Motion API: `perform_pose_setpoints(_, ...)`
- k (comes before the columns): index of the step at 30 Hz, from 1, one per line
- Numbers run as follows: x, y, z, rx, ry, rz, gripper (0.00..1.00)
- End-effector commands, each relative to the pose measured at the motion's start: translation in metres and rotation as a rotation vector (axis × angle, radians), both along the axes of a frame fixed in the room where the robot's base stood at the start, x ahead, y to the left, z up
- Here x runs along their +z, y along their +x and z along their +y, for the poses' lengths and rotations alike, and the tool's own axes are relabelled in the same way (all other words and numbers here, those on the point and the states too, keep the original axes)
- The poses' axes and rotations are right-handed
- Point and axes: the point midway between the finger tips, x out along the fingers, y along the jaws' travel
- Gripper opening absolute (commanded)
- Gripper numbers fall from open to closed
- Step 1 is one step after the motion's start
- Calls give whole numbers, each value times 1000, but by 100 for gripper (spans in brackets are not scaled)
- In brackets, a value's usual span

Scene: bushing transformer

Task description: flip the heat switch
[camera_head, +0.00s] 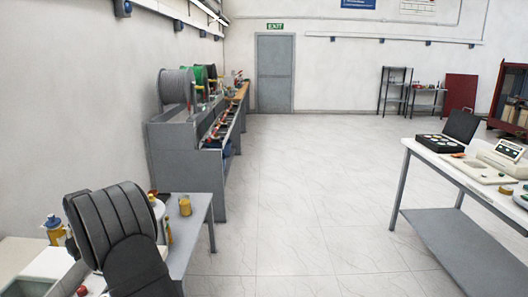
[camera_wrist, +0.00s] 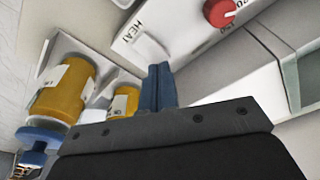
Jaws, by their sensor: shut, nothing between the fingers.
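In the wrist view, a white device panel (camera_wrist: 185,30) carries the word HEAT (camera_wrist: 134,28). A pale shape beside that word may be the heat switch (camera_wrist: 150,46); its position cannot be made out. A red knob (camera_wrist: 220,12) with printed numbers sits to the right on the same panel. My gripper (camera_wrist: 158,70) has its blue fingers together, empty, with the tips just below the pale shape in the picture. I cannot tell whether they touch the panel. In the head view my dark arm covers the lower left and hides the gripper.
Amber jars with white labels, one larger (camera_wrist: 62,88) and one smaller (camera_wrist: 124,102), stand left of my fingers. A blue-topped item (camera_wrist: 40,136) is at the lower left. In the head view a small grey table (camera_head: 190,207) holds a yellow jar (camera_head: 185,206). The central floor is clear.

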Motion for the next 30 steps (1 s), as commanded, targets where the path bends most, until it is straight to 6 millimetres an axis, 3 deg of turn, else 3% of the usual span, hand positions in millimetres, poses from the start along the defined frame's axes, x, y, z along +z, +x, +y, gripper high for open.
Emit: perform_pose_setpoints(30, -11, 0, 0, 0, 0, 0, 0)
